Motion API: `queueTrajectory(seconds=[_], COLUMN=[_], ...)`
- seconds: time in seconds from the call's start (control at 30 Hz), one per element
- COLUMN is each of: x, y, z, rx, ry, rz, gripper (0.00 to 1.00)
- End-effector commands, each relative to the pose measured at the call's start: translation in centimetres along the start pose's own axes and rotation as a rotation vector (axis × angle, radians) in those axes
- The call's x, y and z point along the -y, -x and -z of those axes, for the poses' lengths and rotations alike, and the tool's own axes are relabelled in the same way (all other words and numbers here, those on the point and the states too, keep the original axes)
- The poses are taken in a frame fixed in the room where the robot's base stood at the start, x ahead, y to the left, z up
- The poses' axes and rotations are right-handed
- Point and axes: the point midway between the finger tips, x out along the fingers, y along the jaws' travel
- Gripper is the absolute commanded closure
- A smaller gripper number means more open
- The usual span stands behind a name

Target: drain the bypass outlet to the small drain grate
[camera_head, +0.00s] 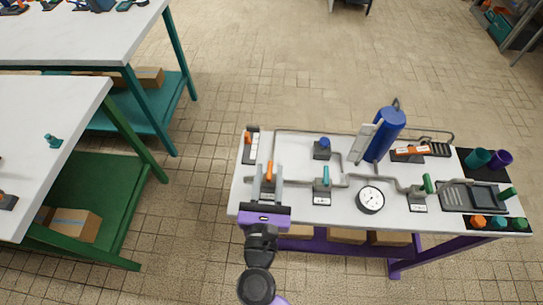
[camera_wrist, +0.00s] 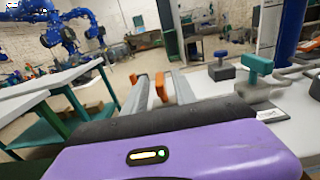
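My gripper (camera_head: 267,183) is over the left front of the white bench, its two fingers apart on either side of an upright orange valve handle (camera_head: 269,172). In the wrist view the orange handle (camera_wrist: 162,88) stands between the open fingers, with a gap visible. Another orange handle (camera_head: 248,139) is at the back left corner. A teal handle (camera_head: 326,176) stands right of the gripper and a green one (camera_head: 427,184) farther right. Labels are unreadable.
Grey pipes link the valves. A blue cylinder (camera_head: 386,133), a round gauge (camera_head: 371,198) and a blue knob (camera_head: 324,143) stand on the bench. Coloured cups (camera_head: 478,158) sit at the right end.

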Motion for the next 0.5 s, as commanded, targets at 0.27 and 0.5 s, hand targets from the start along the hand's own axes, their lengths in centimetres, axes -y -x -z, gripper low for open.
queueTrajectory(seconds=[0.27, 0.5], x=[0.0, 0.0], y=[-3.7, -4.4], z=[-0.1, 0.0], rx=[0.002, 0.0], ry=[0.001, 0.001], rz=[0.0, 0.0], gripper=[0.67, 0.67])
